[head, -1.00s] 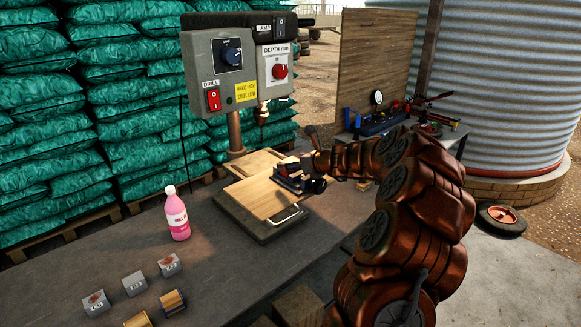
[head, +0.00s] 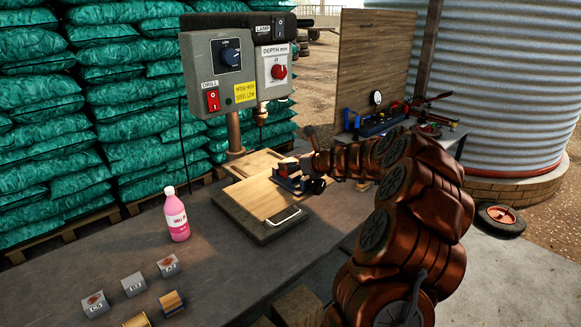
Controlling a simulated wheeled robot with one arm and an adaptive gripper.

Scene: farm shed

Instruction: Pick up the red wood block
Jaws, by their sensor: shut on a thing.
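A small red block (head: 288,169), which looks like the red wood block, is at the dark blue vise (head: 291,183) on the drill press table (head: 250,203). My gripper (head: 294,166) reaches in from the right and is shut on the block. The gripper and wrist hide part of the block and the back of the vise. I cannot tell whether the block is clear of the vise jaws.
The drill press control box (head: 236,68) and its chuck (head: 261,110) stand above and behind. A pink bottle (head: 177,214) stands to the left. Several small grey blocks (head: 133,286) lie at the front left. The bench between is clear.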

